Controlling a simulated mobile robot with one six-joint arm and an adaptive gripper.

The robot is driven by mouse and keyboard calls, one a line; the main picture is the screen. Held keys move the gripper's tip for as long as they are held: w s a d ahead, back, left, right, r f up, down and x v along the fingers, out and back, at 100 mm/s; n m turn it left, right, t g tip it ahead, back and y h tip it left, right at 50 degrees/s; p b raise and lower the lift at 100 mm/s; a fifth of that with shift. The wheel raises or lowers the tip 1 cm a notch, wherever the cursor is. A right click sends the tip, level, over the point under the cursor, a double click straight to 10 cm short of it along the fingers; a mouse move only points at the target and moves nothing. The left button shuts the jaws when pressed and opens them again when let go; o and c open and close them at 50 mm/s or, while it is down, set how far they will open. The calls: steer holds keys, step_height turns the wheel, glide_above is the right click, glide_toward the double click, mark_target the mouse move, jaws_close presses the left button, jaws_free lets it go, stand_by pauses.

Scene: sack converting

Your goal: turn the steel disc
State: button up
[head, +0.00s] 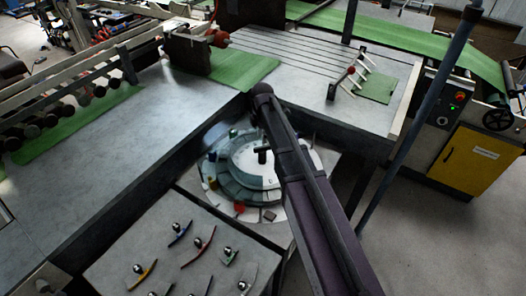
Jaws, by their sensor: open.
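The steel disc (243,163) is a pale round plate with a darker stepped rim. It lies level in the recess between the grey benches, near the middle of the head view. A dark T-shaped piece stands up at its centre. Small coloured pieces, including red, yellow and green ones, sit around the rim. My dark arm rises from the lower right and crosses in front of the disc's right side, covering part of it. I cannot make out my gripper or its fingers, so its place relative to the disc is not clear.
A grey panel (165,235) in front bears several curved coloured strips with ball knobs. Grey benches (160,110) border the recess left and behind. Open floor lies lower right.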

mark_target(263, 147)
steer(key=shift+f+b, duration=2.95)
steer(key=shift+f, duration=0.3)
steer(key=c, duration=0.7)
jaws_close()
steer(key=shift+s+d, duration=0.1)
